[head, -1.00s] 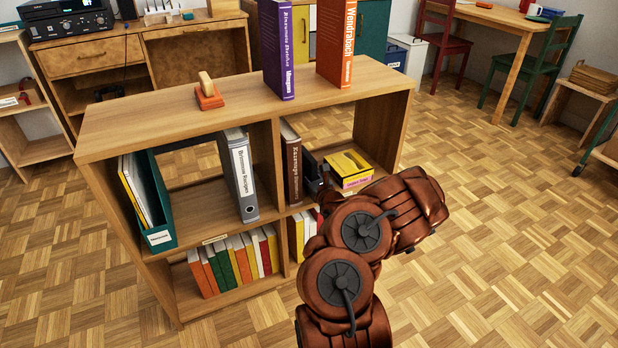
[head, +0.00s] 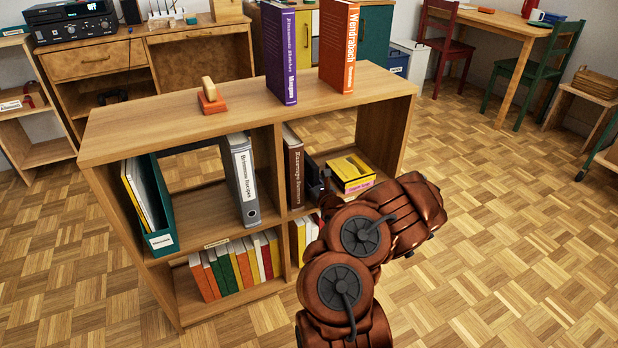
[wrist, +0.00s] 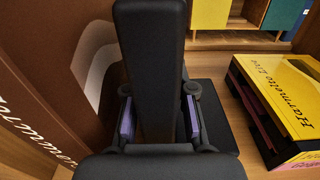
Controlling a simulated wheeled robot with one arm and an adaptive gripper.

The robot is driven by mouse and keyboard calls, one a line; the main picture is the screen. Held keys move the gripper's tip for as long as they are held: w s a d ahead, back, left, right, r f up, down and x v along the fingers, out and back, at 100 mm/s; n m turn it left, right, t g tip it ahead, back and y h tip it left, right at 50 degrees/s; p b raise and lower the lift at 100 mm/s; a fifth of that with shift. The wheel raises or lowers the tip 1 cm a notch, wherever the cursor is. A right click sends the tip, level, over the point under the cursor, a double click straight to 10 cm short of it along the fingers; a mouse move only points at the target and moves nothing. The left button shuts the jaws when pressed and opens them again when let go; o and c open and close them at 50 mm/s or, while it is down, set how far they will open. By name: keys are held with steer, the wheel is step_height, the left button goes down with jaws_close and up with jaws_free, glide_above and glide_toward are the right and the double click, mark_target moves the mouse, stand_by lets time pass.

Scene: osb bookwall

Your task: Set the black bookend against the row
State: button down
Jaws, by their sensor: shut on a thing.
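The black bookend (wrist: 150,60) stands upright in the upper right compartment of the shelf, its flat foot (wrist: 212,105) reaching to the right. In the head view it is a small dark shape (head: 312,173), partly hidden by my arm. My gripper (wrist: 160,120) is shut on its upright plate, with a purple-padded finger on each side. The row here is a brown book (wrist: 45,60), also seen in the head view (head: 294,175), just left of the bookend. I cannot tell whether the plate touches it.
The shelf (head: 110,140) has a purple book (head: 281,55) and an orange book (head: 338,45) standing on top.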

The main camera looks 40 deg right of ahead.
steer(key=shift+r, duration=0.1)
stand_by(0.3)
steer(key=c, duration=0.9)
jaws_free()
steer(key=shift+f, duration=0.2)
steer(key=shift+s, duration=0.15)
steer(key=shift+s, duration=0.15)
steer(key=shift+v, duration=5.75)
